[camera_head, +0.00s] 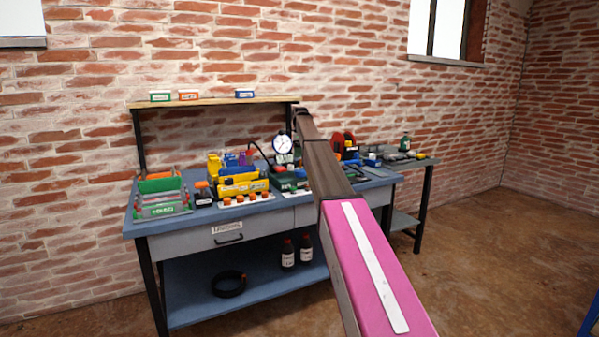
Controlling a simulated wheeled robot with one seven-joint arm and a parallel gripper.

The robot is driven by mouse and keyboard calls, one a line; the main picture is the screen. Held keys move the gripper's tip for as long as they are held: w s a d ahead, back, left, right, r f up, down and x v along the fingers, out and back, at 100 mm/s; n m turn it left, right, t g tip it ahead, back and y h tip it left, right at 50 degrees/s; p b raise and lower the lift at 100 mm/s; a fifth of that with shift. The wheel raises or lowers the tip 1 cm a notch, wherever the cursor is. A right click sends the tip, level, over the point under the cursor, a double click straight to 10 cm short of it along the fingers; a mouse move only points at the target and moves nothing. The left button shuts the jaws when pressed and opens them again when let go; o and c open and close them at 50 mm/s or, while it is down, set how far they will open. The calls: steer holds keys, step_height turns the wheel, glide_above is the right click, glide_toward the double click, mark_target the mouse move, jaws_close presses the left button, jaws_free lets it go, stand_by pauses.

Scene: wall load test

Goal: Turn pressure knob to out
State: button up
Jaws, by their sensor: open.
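A round white-faced gauge (283,144) stands upright near the middle of the blue workbench (190,225). Below it is a dark green unit (288,182) with small parts on it, too small to make out. I cannot pick out which part is the pressure knob or which way it is set. My pink and dark arm reaches from the lower right up across the bench, just right of the gauge. My gripper does not show; the arm's far end by the shelf hides what lies beyond it.
A green bin (163,211), yellow bins (240,185) and a white strip with orange pieces (247,199) crowd the bench's left side. A shelf (210,102) runs above. A side table (412,163) stands at right. Two bottles (288,254) stand below.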

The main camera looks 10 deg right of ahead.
mark_target(300, 170)
step_height(300, 170, down, 10)
steer(key=shift+f, duration=0.2)
stand_by(0.3)
steer(key=c, duration=0.9)
